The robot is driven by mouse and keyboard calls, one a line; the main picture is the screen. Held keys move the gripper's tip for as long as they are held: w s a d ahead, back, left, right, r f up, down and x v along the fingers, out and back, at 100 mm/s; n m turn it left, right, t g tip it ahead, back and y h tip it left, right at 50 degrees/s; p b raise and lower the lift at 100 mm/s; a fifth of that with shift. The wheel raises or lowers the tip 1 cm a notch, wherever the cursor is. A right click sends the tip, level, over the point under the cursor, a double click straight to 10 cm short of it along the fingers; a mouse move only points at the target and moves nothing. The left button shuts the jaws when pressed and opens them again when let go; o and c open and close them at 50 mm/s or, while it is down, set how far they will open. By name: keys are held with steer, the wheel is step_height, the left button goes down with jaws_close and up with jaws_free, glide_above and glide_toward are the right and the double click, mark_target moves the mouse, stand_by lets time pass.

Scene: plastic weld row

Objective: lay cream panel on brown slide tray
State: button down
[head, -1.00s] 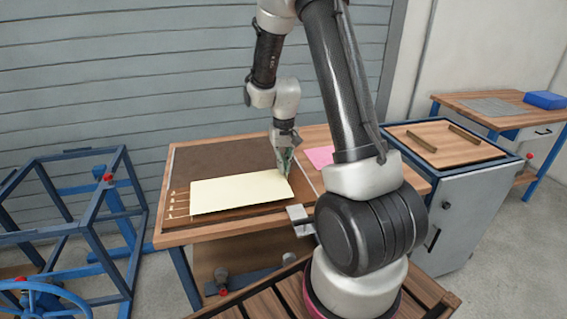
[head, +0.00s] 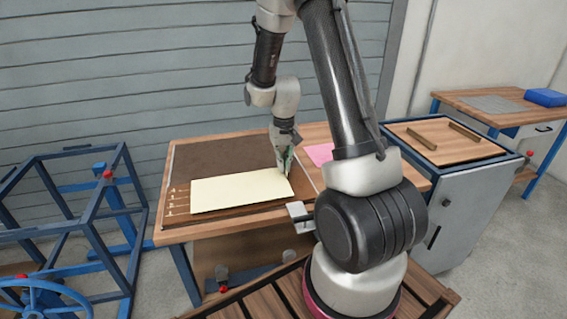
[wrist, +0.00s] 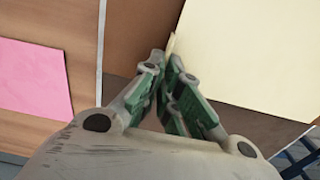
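The cream panel (head: 240,189) lies flat over the front part of the brown slide tray (head: 222,154) on the wooden table. It also fills the upper right of the wrist view (wrist: 255,55). My gripper (head: 284,171) is at the panel's right end, pointing down. In the wrist view its green-padded fingers (wrist: 168,62) are nearly together, with a thin cream sliver of the panel's edge between the tips. Whether the panel's whole underside touches the tray cannot be told.
A pink sheet (head: 319,153) lies on the table right of the tray. A blue-framed cabinet (head: 440,195) with two brown bars stands at the right. A blue frame cart (head: 75,235) stands at the left. A blue box (head: 545,97) is on the far right bench.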

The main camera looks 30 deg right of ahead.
steer(key=shift+f, duration=0.55)
stand_by(0.6)
steer(key=c, duration=1.6)
jaws_free()
steer(key=shift+o, duration=0.4)
steer(key=o, duration=0.4)
steer(key=shift+c, duration=0.2)
steer(key=shift+r, duration=3.55)
